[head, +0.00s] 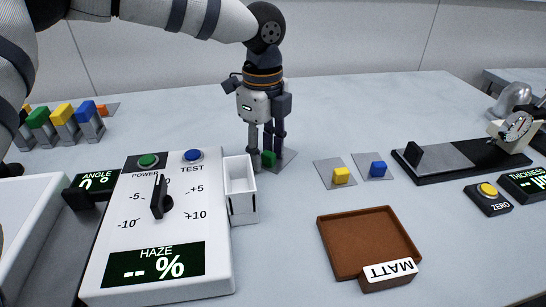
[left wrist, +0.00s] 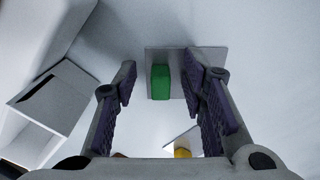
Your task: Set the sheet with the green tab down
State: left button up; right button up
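The sheet with the green tab (head: 288,159) is a small grey square that appears to lie flat on the table, just right of the haze instrument's white box. Its green tab (left wrist: 160,82) stands up between the fingers of my left gripper (head: 267,154). In the left wrist view the left gripper (left wrist: 160,78) is open, with a gap on each side of the tab. The fingers reach down close around the tab without visibly touching it. In the head view a finger partly hides the tab. My right gripper is in neither view.
Sheets with a yellow tab (head: 341,175) and a blue tab (head: 377,169) lie to the right. A brown tray marked MATT (head: 327,236) is at front. The haze instrument (head: 122,239) stands left, its open white box (head: 243,212) near the gripper. A thickness gauge (head: 455,163) stands right.

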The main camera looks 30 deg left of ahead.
pick_arm(q)
grip_shut()
jog(key=shift+r, duration=0.1)
